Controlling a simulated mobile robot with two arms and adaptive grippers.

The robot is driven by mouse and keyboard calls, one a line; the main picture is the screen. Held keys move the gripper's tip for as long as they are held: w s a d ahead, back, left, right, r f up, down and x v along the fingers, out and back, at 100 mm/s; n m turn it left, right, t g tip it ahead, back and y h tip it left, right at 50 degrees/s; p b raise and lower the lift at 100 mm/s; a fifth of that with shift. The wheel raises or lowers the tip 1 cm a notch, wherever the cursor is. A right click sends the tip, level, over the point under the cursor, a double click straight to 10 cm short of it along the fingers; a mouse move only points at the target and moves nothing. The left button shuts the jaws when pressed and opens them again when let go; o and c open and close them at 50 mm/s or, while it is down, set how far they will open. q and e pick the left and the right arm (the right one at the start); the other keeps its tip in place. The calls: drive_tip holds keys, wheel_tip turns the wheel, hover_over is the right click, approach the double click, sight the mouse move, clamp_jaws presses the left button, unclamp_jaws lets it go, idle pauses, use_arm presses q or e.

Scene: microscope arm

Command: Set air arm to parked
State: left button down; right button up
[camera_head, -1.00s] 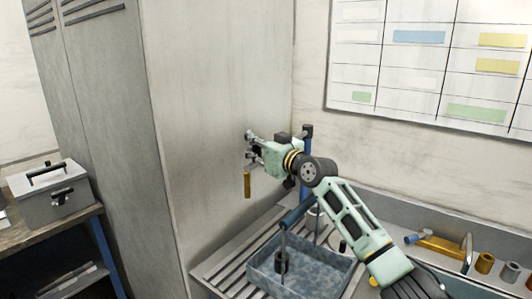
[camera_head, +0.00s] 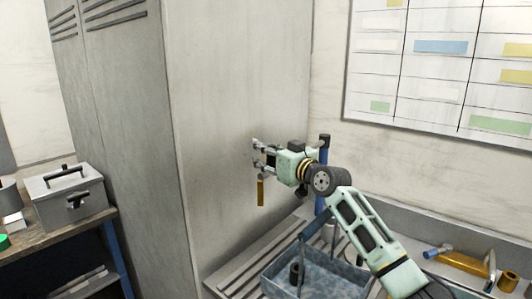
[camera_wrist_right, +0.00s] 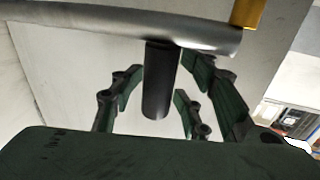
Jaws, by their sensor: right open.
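The air arm shows in the right wrist view as a grey tube (camera_wrist_right: 150,22) crossing the top. A dark round handle (camera_wrist_right: 158,85) hangs from it between the fingers of my right gripper. A brass end piece (camera_wrist_right: 248,12) shows at the tube's right end, and it hangs below the gripper in the head view (camera_head: 260,192). A blue post (camera_head: 321,175) with a dark cap stands behind my right wrist. In the head view my right gripper (camera_head: 259,154) hides most of the tube. It is open around the handle; contact cannot be told. My left gripper is not in view.
A tall grey cabinet (camera_head: 225,110) stands close behind and left of the gripper. A speckled blue tray (camera_head: 335,285) sits on the slatted bench below. A brass tool (camera_head: 462,262) lies at right. A grey toolbox (camera_head: 65,197) is at far left.

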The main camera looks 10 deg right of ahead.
drive_tip(key=shift+s+d, duration=0.15)
drive_tip(key=shift+s, duration=0.3)
drive_tip(key=v, duration=1.1)
drive_tip(key=shift+d+f, duration=0.1)
drive_tip(key=shift+f, duration=0.05)
